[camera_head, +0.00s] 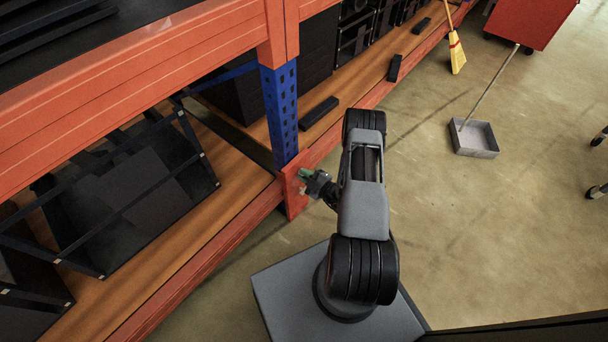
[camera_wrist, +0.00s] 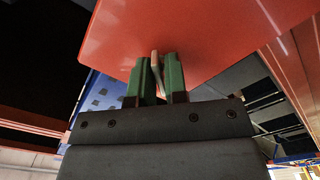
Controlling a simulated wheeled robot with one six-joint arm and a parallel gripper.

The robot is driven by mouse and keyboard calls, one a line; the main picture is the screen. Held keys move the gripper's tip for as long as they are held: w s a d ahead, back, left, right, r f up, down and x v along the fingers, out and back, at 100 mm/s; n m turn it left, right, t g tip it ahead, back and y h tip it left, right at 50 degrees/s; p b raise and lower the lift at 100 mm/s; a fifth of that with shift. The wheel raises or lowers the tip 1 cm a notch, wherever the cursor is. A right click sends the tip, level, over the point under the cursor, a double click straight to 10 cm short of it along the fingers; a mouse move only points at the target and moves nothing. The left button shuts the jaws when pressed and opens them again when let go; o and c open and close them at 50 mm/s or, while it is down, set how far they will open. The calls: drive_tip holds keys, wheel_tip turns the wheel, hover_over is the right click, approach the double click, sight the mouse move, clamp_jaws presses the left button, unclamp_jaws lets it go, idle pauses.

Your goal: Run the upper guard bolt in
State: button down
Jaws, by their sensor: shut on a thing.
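In the wrist view, my gripper (camera_wrist: 160,68) has its two green fingers shut on a thin, pale tan bolt (camera_wrist: 155,60). The bolt's far end is close to the face of an orange-red guard plate (camera_wrist: 200,30); I cannot tell how deep it sits. In the head view, my gripper (camera_head: 305,174) reaches left to the orange-red guard (camera_head: 291,194) at the foot of the blue rack upright (camera_head: 281,115). The bolt is too small to make out there. A lower bolt cannot be made out.
Wooden shelves (camera_head: 215,145) with dark equipment lie on both sides of the upright. An orange beam (camera_head: 210,252) runs along the shelf edge. A dustpan (camera_head: 475,139), a broom (camera_head: 456,54) and a red cabinet (camera_head: 530,20) stand at the right. The floor between is clear.

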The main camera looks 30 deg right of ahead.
drive_tip(key=m, duration=0.6)
drive_tip(key=shift+s+f, duration=0.1)
drive_tip(key=shift+m, duration=0.3)
idle(0.4)
drive_tip(key=c, duration=1.3)
unclamp_jaws()
drive_tip(key=p+v, duration=0.3)
drive_tip(key=v, duration=1)
drive_tip(key=shift+s+d, duration=0.1)
drive_tip(key=shift+s, duration=0.3)
